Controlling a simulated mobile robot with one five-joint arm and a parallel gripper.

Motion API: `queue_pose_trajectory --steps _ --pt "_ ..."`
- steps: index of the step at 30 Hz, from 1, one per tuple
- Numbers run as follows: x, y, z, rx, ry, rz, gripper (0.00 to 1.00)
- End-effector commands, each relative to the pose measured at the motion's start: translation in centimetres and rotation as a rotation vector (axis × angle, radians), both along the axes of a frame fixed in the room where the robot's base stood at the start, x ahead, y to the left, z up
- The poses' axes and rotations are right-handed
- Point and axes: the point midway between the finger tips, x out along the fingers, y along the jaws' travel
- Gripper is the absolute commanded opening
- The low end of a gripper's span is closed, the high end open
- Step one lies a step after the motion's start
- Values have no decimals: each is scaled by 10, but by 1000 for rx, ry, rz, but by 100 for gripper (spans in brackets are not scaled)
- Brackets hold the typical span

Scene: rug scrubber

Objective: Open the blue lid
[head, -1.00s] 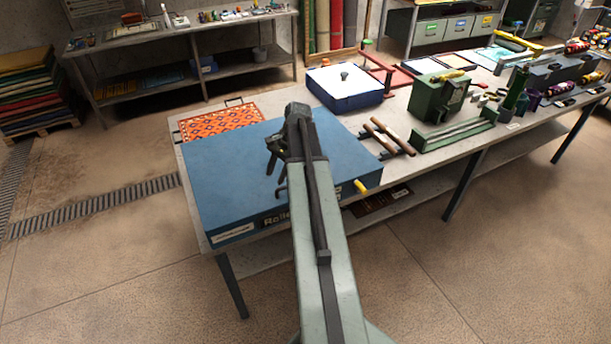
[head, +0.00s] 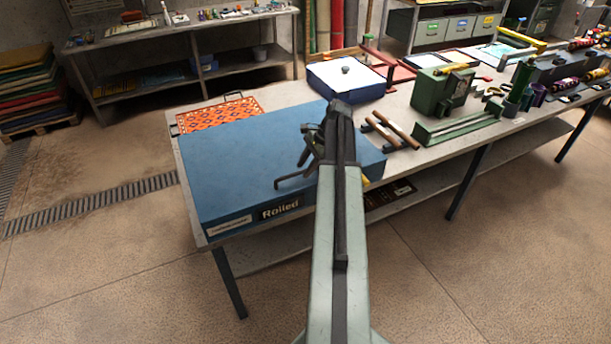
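The large blue lid (head: 240,160) lies flat and shut over a low box at the near left end of the workbench. The box front carries a "Rolled" label (head: 279,208) and a smaller white label. A yellow handle (head: 366,181) shows at its right front, mostly hidden behind my arm. My gripper (head: 292,170) hangs over the right part of the lid, its dark fingers spread apart and empty. I cannot tell whether the fingers touch the lid.
An orange patterned mat (head: 217,114) lies behind the lid. A blue box with a white top and black knob (head: 345,77) stands behind it. Wooden-handled tools (head: 393,132) and a green machine (head: 441,91) stand to the right. Floor in front is clear.

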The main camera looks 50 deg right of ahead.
Motion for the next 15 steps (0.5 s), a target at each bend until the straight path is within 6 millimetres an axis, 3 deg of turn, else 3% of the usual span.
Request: queue_pose_trajectory --steps 8,12,15 --pt "2 1 -3 0 0 0 36" --pt "1 1 -3 0 0 0 0" --pt "1 1 -4 -1 0 0 0"
